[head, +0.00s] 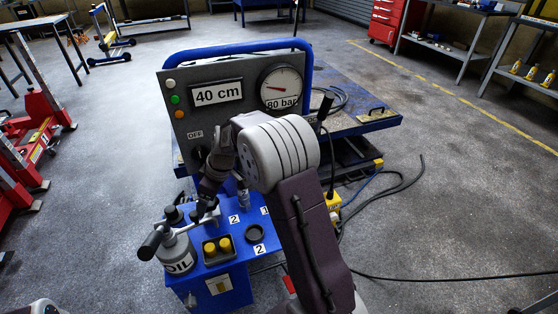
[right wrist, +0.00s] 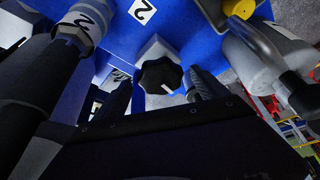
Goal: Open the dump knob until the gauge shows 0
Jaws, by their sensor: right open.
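The dump knob (right wrist: 161,76) is black and lobed with a white mark, on a pale block in the right wrist view. My right gripper (right wrist: 160,84) is open, with one finger on each side of the knob; I cannot tell whether they touch it. In the head view the gripper end (head: 205,214) is low over the blue unit, and I cannot make out the knob clearly there. The round gauge (head: 281,87) has a red needle pointing left, off to one side, above a plate reading 80 bar. My left gripper is not in view.
A grey panel (head: 220,125) carries a 40 cm display (head: 217,94) and coloured buttons. A blue lift table (head: 345,100) is behind. Cables lie on the floor at right.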

